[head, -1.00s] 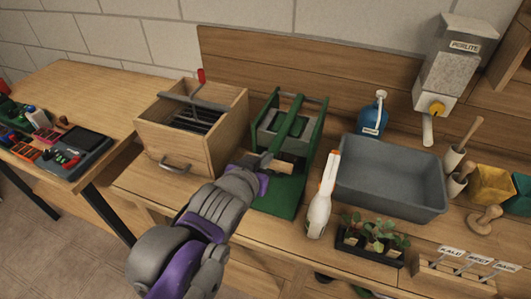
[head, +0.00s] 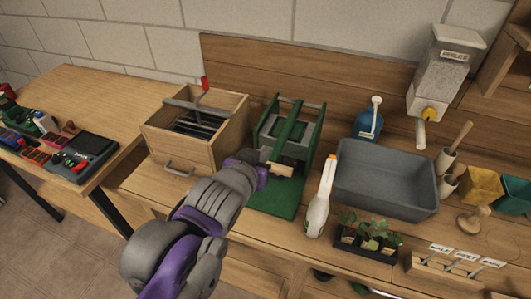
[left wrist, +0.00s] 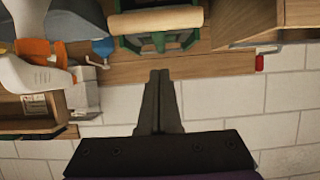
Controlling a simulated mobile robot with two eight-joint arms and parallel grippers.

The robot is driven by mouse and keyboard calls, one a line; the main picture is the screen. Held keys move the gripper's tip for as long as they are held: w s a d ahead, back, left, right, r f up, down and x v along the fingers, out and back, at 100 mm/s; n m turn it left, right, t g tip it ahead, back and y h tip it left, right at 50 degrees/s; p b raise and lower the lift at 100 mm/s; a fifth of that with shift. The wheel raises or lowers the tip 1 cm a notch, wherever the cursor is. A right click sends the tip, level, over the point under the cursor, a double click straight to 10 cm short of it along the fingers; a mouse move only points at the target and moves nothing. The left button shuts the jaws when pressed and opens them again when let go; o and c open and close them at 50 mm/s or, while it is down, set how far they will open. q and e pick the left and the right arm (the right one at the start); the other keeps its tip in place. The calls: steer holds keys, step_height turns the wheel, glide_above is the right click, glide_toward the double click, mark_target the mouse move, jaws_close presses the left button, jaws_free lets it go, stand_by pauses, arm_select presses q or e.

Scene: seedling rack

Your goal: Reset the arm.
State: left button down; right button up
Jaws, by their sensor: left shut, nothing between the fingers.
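My left arm rises from the bottom of the head view. Its left gripper (head: 248,156) is at the front left of the green press-like stand (head: 275,199), partly hidden by my own wrist. In the left wrist view the two dark fingers (left wrist: 158,76) are together with nothing between them. They point at the green stand (left wrist: 122,43) and its wooden bar (left wrist: 157,20), seemingly apart from them. The right gripper is not in view.
A wooden box (head: 183,150) with a red-tipped lever stands left of the stand. A white bottle with an orange tip (head: 318,205), grey tub (head: 385,205), seedling tray (head: 350,241) and blue bottle (head: 367,124) stand to the right. Bare bench lies in front.

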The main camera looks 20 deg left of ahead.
arm_select(q)
steer(key=p+v, duration=0.1)
steer(key=v, duration=0.6)
steer(key=shift+r, duration=0.25)
steer(key=shift+s+f, duration=0.1)
steer(key=s+a+f+g+p, duration=0.1)
steer(key=s+f+g+p, duration=0.2)
steer(key=f, duration=0.6)
steer(key=s+a+f+g+p, duration=0.1)
steer(key=s+f+g+p, duration=0.2)
steer(key=f, duration=0.6)
steer(key=s+g, duration=0.2)
steer(key=s, duration=0.1)
steer(key=shift+s+a, duration=0.15)
steer(key=shift+s, duration=0.1)
